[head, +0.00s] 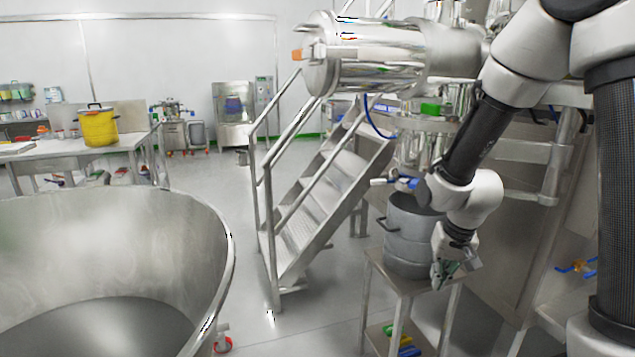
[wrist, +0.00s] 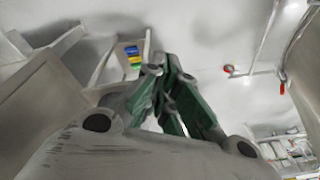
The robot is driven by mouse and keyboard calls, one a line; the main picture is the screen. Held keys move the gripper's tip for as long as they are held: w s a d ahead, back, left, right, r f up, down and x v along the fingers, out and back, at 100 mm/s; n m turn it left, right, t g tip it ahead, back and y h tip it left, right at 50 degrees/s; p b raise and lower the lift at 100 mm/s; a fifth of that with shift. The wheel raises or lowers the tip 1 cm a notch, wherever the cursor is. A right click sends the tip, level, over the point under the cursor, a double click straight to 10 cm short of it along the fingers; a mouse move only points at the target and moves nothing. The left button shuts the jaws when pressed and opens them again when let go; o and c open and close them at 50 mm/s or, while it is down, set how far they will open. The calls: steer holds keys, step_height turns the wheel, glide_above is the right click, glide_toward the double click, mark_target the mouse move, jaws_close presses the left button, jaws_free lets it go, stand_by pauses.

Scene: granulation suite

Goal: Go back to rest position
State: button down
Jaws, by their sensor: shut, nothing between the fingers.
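My gripper (head: 440,281) hangs from my arm at the right of the head view, pointing down. It is in front of a grey metal pot (head: 408,240) that stands on a small metal stand (head: 395,287). In the wrist view my gripper (wrist: 168,62) shows its green-sided fingers shut with the tips together and nothing held. Beyond the fingers is the pale floor. I cannot tell whether the gripper touches the pot or the stand.
A large open steel bowl (head: 190,215) fills the lower left. Metal stairs (head: 325,200) rise behind the stand. A yellow pot (head: 98,127) stands on a table (head: 60,150) at the far left. Clear floor (head: 310,325) lies between the bowl and the stand.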

steer(key=s+d+r+n+t, duration=0.1)
steer(key=s+d+r, duration=0.3)
steer(key=s+r, duration=0.5)
steer(key=s+d+r+t, duration=0.1)
steer(key=s+d+r, duration=0.2)
steer(key=s+r, duration=0.7)
steer(key=shift+d+r+n+h, duration=0.3)
steer(key=shift+d+r+n, duration=0.1)
steer(key=shift+r, duration=0.35)
